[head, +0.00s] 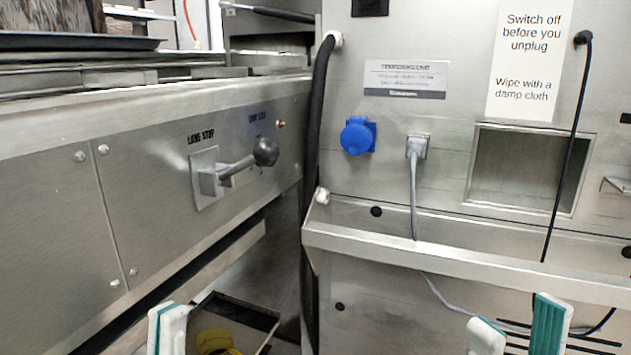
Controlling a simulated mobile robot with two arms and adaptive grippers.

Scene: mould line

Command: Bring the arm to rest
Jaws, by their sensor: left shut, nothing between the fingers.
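My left gripper (167,328) shows at the bottom left edge, its white and teal fingers together with nothing between them. My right gripper (518,338) shows at the bottom right, its two white and teal fingers apart with a gap between them and nothing seen in it. Both grippers are cut off by the bottom edge, so the arms behind them are hidden. Neither gripper is seen touching anything.
A lever (240,165) with a black knob sticks out of the left steel panel (60,200). A steel ledge (460,264) crosses the right cabinet, below a blue socket (357,136) and a grey plug (417,147). A black hose (318,130) and cables hang down. A dark bin (240,315) holds something yellow.

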